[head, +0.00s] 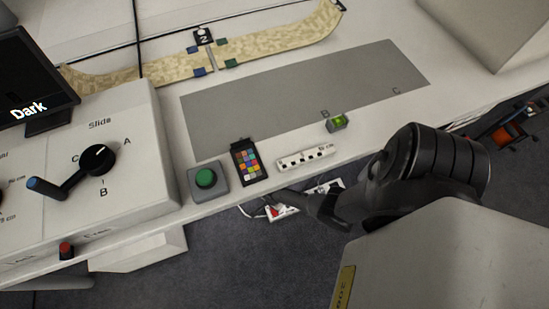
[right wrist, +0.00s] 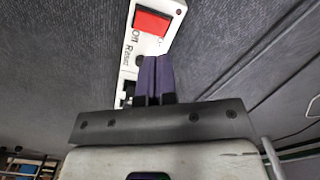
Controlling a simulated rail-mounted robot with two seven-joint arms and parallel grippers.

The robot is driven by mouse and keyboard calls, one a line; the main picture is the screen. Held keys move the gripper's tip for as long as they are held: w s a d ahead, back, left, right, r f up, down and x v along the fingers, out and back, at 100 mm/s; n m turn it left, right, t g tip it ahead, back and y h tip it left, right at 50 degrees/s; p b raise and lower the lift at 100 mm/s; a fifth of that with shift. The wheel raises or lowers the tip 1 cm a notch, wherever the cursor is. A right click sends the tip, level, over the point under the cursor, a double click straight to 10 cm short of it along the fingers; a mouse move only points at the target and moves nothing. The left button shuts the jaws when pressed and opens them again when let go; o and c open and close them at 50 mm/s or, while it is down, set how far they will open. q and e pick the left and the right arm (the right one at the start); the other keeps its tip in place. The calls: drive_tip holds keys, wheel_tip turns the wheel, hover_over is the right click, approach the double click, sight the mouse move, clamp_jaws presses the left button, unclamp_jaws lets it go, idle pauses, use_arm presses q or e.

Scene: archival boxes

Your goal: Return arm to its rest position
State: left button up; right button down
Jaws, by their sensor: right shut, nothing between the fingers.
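My right gripper (head: 285,196) comes in from the right in the head view, past the front edge of the table (head: 362,165) and over the floor. Its dark fingers point left, partly covering a white strip with red parts (head: 283,213) below. In the right wrist view my right gripper (right wrist: 158,60) has its two purple fingers pressed together with nothing between them. Beyond the fingertips is the white strip with a red switch (right wrist: 152,22) and partly readable lettering. I cannot tell whether the fingers touch it. My left gripper is not in view.
Along the table's front edge lie a green button (head: 205,178), a colour chart (head: 248,160), a white scale bar (head: 306,157) and a small green-lit device (head: 337,122). A grey mat (head: 290,90) is bare. A control console (head: 110,160) stands at left.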

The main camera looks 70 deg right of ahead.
idle(0.3)
drive_tip(key=s+a+r+n+g+h+p, duration=0.1)
drive_tip(key=s+a+r+n+p, duration=0.1)
drive_tip(key=s+r+n+p, duration=1.15)
drive_tip(key=s+a+r+n+h+p, duration=0.1)
drive_tip(key=s+a+r+n+p, duration=0.15)
drive_tip(key=r+p, duration=1.25)
drive_tip(key=s+a+r+n+g+h+p, duration=0.15)
drive_tip(key=s+r+n+p, duration=0.5)
drive_tip(key=r, duration=1.75)
drive_tip(key=w+a+r+t+y+p, duration=0.1)
drive_tip(key=w+r+p, duration=0.4)
drive_tip(key=r+p, duration=0.5)
drive_tip(key=w+a+r+t+y+p, duration=0.1)
drive_tip(key=w+r+p, duration=0.4)
drive_tip(key=r, duration=1.8)
drive_tip(key=w+a+r+n+t+y+p, duration=0.1)
drive_tip(key=w+a+r+t+p, duration=0.2)
drive_tip(key=r+p, duration=1.2)
drive_tip(key=w+r+t, duration=0.1)
drive_tip(key=w, duration=0.2)
drive_tip(key=shift+r+y+p, duration=0.25)
drive_tip(key=shift+y+p, duration=0.1)
